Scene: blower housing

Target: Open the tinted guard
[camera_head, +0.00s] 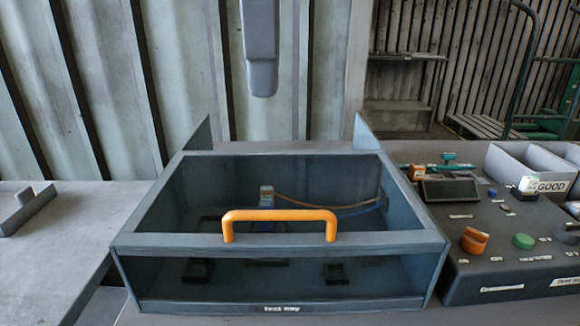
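The tinted guard (180,213) lies shut over the test bay (365,304). It has a grey frame and dark see-through panels. An orange bar handle (279,215) stands at the front edge of its top, with nothing touching it. Through the panels I see dark blocks, a small connector (267,195) and orange and blue wires. A grey block (261,55) comes down from the top edge, above and behind the bay; it may be my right gripper seen edge-on, but its fingers cannot be told apart. My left gripper does not show.
A control box (505,260) with an orange knob (474,241) and a green button (523,241) stands close to the right. Behind it is a grey bin (517,163) with a "GOOD" label. A bench (60,260) at left holds a small grey handled piece (25,208).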

